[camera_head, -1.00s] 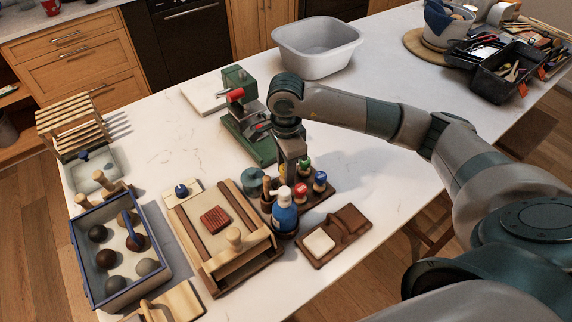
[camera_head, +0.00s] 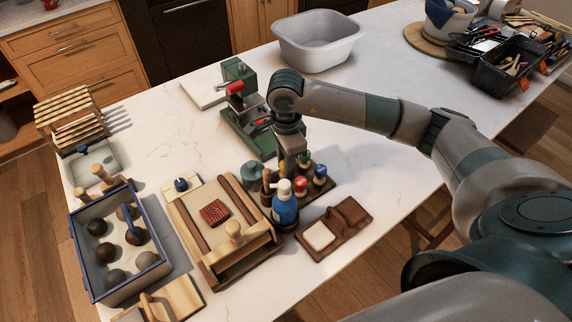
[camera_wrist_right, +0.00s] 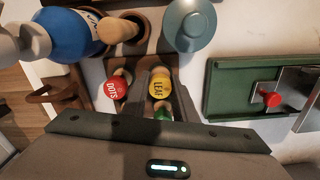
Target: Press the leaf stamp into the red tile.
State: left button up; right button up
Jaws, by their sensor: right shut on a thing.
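The red tile (camera_head: 214,212) lies flat on the board of a wooden press tray (camera_head: 190,228), its top ridged. My right gripper (camera_head: 291,160) points down over the stamp rack, to the right of the tile. In the right wrist view, my right gripper (camera_wrist_right: 163,92) is shut on the leaf stamp, whose round yellow LEAF top (camera_wrist_right: 160,86) shows between the fingers. The stamp's lower part is hidden, so I cannot tell if it is clear of the rack. In the head view the leaf stamp is hidden by the gripper. My left gripper is not in view.
A red DOTS stamp (camera_wrist_right: 115,88) stands close beside the gripper. A blue bottle (camera_head: 285,206) stands in front of the rack. A green press (camera_head: 240,105) is behind. A sponge holder (camera_head: 345,222) lies right; a box of clay balls (camera_head: 118,240) left.

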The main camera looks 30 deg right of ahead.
jog(key=shift+f, duration=0.25)
jog(key=o, duration=1.1)
jog(key=shift+b, duration=0.3)
jog(key=shift+r+b, duration=0.35)
jog(key=shift+r, duration=0.45)
jog(key=shift+r+b, duration=2.05)
jog(key=shift+r, duration=5.9)
